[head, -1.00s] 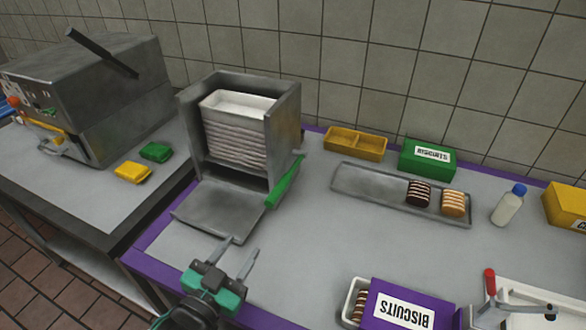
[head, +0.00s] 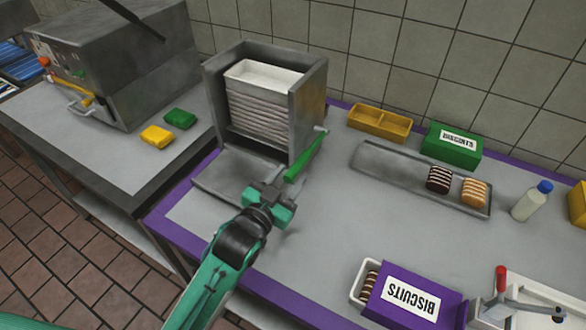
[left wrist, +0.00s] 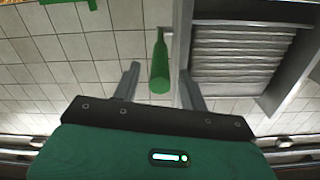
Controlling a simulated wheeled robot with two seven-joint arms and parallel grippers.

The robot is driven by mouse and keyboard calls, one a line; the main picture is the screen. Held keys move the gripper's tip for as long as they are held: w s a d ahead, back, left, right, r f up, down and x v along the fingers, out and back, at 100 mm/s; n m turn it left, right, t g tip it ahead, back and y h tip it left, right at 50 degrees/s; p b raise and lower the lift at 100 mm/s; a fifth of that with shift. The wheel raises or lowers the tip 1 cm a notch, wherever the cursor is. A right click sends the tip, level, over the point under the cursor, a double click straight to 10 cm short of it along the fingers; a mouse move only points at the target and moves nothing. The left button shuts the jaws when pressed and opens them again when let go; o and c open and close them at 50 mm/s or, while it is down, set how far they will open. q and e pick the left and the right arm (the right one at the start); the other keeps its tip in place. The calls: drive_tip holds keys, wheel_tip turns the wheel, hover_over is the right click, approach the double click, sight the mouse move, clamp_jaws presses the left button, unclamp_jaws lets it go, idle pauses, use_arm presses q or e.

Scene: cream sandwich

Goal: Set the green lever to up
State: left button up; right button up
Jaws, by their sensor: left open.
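The green lever (head: 306,157) is on the right side of the grey metal tray dispenser (head: 312,100). It slants down toward the front from its pivot, with its free end low. My left gripper (head: 274,186) is at the lever's low end in the head view, its fingers partly hidden there. In the left wrist view the open fingers of my left gripper (left wrist: 160,82) stand on either side of the lever (left wrist: 160,66), with gaps between. I cannot tell how deep the lever sits between them. My right gripper is not in view.
The dispenser holds a stack of white trays (head: 265,105), with a flat metal plate (head: 222,172) in front. To the right are a long metal tray (head: 395,168) with biscuits, a green box (head: 452,140) and a bottle (head: 532,202).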

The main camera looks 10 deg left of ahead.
sight(307, 155)
use_arm(q)
drive_tip(key=shift+x, duration=1.05)
drive_tip(key=shift+w+d, duration=0.1)
drive_tip(key=shift+w, duration=0.15)
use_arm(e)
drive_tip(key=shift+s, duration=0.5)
use_arm(q)
drive_tip(key=shift+c, duration=0.3)
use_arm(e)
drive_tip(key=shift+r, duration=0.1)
